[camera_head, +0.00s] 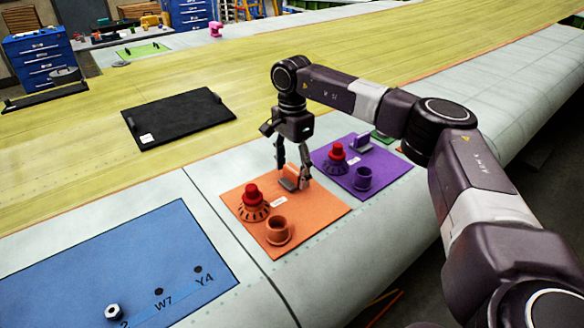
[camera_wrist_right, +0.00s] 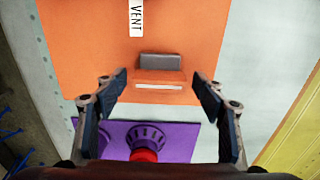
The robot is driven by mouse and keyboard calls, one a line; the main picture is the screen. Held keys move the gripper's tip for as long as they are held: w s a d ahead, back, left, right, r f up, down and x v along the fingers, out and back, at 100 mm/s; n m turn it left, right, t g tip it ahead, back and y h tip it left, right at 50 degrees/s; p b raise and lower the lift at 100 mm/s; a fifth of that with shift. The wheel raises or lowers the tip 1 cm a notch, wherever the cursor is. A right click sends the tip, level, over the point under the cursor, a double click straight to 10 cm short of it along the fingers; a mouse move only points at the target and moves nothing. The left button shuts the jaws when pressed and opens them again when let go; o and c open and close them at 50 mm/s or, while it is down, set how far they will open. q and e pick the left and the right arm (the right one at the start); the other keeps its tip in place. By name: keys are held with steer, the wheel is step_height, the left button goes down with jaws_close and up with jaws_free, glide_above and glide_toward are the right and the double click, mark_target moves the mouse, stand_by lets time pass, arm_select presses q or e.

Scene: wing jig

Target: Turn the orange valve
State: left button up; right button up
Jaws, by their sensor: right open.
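The orange panel (camera_head: 318,210) lies on the wing surface. It carries an orange block-like handle (camera_head: 289,174) near its far right edge, a red-topped round knob (camera_head: 252,193) and an orange cup-like fitting (camera_head: 278,230). I cannot tell for sure which is the valve. My right gripper (camera_head: 292,170) points down, open, with its fingertips on either side of the orange handle. In the right wrist view, the handle (camera_wrist_right: 160,86) with a white stripe lies between the open fingertips (camera_wrist_right: 161,86); contact cannot be told. My left gripper is not in view.
A purple panel (camera_head: 392,176) with a similar red knob (camera_head: 337,151) and purple cup (camera_head: 362,178) lies beside the orange one. A blue panel (camera_head: 150,265) lies at the left front. A black plate (camera_head: 178,117) lies farther back. A VENT label (camera_wrist_right: 136,16) is on the orange panel.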

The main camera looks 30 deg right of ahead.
steer(key=c, duration=1.2)
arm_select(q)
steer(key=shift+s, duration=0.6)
arm_select(e)
steer(key=shift+o, duration=0.2)
